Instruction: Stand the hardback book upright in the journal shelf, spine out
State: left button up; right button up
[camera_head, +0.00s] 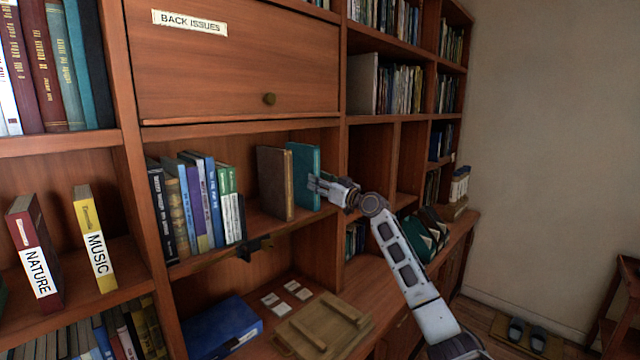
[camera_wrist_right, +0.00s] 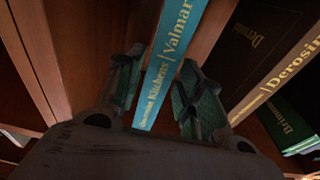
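A teal hardback book (camera_head: 304,174) stands upright at the right end of the middle shelf (camera_head: 262,222), below the panel labelled "BACK ISSUES" (camera_head: 189,22). My right gripper (camera_head: 318,187) is at its near edge. In the right wrist view, the teal spine (camera_wrist_right: 178,50), lettered "Kitchens" and "Valmar", shows between my two fingers (camera_wrist_right: 160,82). The fingers are apart, one on each side of the spine, with a narrow gap at the left one. Contact at the right finger is unclear. My left gripper is not in view.
A brown book (camera_head: 275,184) stands just left of the teal one. Several books (camera_head: 197,205) fill the shelf's left part, with a gap between. Below are a blue box-like item (camera_head: 222,328), white cards (camera_head: 287,296) and a wooden board (camera_head: 322,330). An upright divider (camera_head: 333,165) is close right.

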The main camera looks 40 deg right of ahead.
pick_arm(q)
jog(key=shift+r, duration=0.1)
pick_arm(e)
jog(key=shift+o, duration=0.5)
jog(key=shift+s+r, duration=0.1)
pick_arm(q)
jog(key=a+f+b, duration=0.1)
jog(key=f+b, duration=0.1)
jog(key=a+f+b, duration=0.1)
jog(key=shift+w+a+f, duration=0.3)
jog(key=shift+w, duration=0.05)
pick_arm(e)
jog(key=s+f, duration=0.1)
jog(key=s, duration=1)
jog(key=shift+s+d+f, duration=0.3)
jog(key=shift+s+d, duration=0.05)
jog(key=shift+d, duration=0.05)
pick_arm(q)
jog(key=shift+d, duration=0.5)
pick_arm(e)
jog(key=shift+s+d, duration=0.1)
